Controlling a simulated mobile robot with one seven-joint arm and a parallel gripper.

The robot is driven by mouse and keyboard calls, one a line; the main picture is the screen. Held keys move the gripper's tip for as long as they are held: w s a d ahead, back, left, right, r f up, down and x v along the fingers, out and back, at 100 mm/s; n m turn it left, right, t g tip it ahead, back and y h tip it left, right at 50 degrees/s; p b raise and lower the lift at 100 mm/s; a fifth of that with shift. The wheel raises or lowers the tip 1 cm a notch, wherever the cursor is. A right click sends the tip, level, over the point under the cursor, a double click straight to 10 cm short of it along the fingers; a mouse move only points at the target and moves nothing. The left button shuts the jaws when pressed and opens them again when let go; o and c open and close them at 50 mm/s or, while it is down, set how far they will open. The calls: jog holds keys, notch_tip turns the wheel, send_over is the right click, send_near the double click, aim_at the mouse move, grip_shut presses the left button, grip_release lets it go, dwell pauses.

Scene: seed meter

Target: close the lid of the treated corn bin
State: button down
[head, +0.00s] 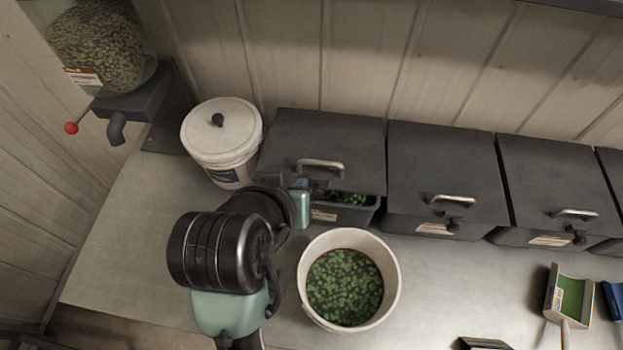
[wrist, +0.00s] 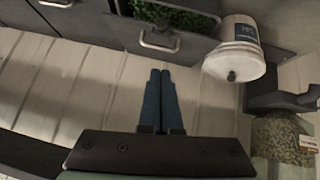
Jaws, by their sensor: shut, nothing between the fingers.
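The leftmost dark bin (head: 365,214) holds green kernels (head: 348,198), which show through a gap under its raised lid (head: 330,140). Its label is too small to read. The lid has a metal handle (head: 320,166), which also shows in the wrist view (wrist: 158,42), with the green kernels (wrist: 178,14) beyond it. My gripper (wrist: 160,72) is shut and empty, its blue fingers side by side, with their tips near the handle in the picture. I cannot tell whether they touch the lid. In the head view my arm hides most of the gripper and the bin's left front.
A white lidded bucket (head: 221,150) stands left of the bin. An open white bucket (head: 391,270) of green kernels stands in front. More dark bins (head: 446,165) with their lids down line the wall rightward. A seed dispenser (head: 100,50) is at far left. A green-faced scoop (head: 570,298) lies at right.

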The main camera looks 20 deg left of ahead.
jog(key=p, duration=0.2)
send_over(318, 185)
jog(key=s, duration=0.3)
notch_tip(318, 185, down, 7)
jog(key=shift+s+d+f+p, duration=0.1)
jog(key=shift+f+p, duration=0.05)
jog(key=shift+f, duration=0.75)
jog(key=shift+s+d+f+p, duration=0.1)
jog(key=shift+f+p, duration=0.05)
jog(key=shift+f, duration=0.7)
jog(key=shift+f, duration=0.1)
notch_tip(318, 185, down, 8)
jog(key=s+t+b, duration=0.1)
jog(key=s+b, duration=0.1)
jog(key=b, duration=0.5)
jog(key=shift+s+d+b, duration=0.15)
jog(key=shift+d+b, duration=0.15)
jog(key=shift+b, duration=0.1)
